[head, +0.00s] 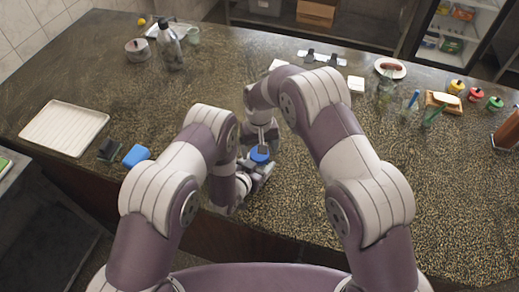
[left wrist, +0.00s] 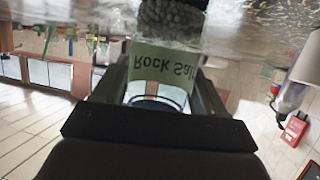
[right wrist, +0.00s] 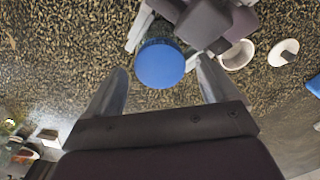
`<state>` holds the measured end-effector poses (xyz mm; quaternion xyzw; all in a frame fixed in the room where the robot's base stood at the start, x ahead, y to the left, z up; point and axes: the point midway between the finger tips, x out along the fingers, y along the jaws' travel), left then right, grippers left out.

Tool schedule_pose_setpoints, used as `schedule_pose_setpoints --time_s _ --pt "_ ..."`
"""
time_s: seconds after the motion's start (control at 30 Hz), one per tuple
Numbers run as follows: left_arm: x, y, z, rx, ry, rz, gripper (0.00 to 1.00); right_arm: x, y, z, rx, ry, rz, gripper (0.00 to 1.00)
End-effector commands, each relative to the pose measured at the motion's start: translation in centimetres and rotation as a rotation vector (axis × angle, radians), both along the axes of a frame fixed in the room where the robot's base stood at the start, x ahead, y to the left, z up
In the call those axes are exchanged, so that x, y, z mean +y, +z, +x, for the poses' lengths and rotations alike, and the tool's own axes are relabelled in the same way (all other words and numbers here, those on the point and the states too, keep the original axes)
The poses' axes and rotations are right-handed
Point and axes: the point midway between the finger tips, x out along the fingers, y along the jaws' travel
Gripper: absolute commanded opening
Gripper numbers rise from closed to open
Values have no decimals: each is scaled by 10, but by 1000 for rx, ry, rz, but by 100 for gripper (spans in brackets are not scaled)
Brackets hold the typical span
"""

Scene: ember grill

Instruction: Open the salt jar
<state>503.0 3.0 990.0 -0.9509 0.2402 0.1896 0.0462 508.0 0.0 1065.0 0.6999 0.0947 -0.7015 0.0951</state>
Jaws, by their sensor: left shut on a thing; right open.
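The salt jar stands on the speckled counter, with its blue lid (head: 260,153) on top. In the left wrist view its label (left wrist: 160,68) reads "Rock Salt" upside down, with grey salt behind the clear wall. My left gripper (head: 259,170) is shut on the jar's body from the side, one finger on each side of the label. My right gripper (right wrist: 160,88) is open above the jar. In the right wrist view the round blue lid (right wrist: 160,64) lies between and just beyond its fingertips, apart from both. In the head view my arms hide most of the jar.
A white tray (head: 64,129), a dark item (head: 110,150) and a blue block (head: 136,156) lie at the left. A bottle (head: 170,46) and a lidded pot (head: 138,48) stand at the back left. A plate (head: 390,69) and small jars (head: 475,94) are at the right. The front right counter is clear.

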Motion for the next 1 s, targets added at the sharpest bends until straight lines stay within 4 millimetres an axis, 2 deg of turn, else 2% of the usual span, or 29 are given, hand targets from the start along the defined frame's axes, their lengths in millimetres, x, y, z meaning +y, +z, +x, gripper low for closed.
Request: schedule_pose_setpoints --time_s 0.13,0.17,0.2,0.27,0.53,0.67,0.9,1.0 --pt "0 0 0 1 0 0 0 0 26 0 -2 0 1 87" --pt "0 0 0 1 0 0 0 0 29 0 -1 0 0 87" --pt "0 0 0 1 0 0 0 0 32 0 0 -3 0 82" --pt "0 0 0 1 0 0 0 0 36 0 0 -43 0 82" --pt "0 0 0 0 0 0 0 0 64 0 0 -523 -1 82" --pt "0 0 0 0 0 0 0 0 53 -1 3 -588 -3 82" --pt "0 0 0 0 0 0 0 0 7 -1 2 -585 -3 82" --pt "0 0 0 0 0 0 0 0 -6 -1 2 -585 -3 82"
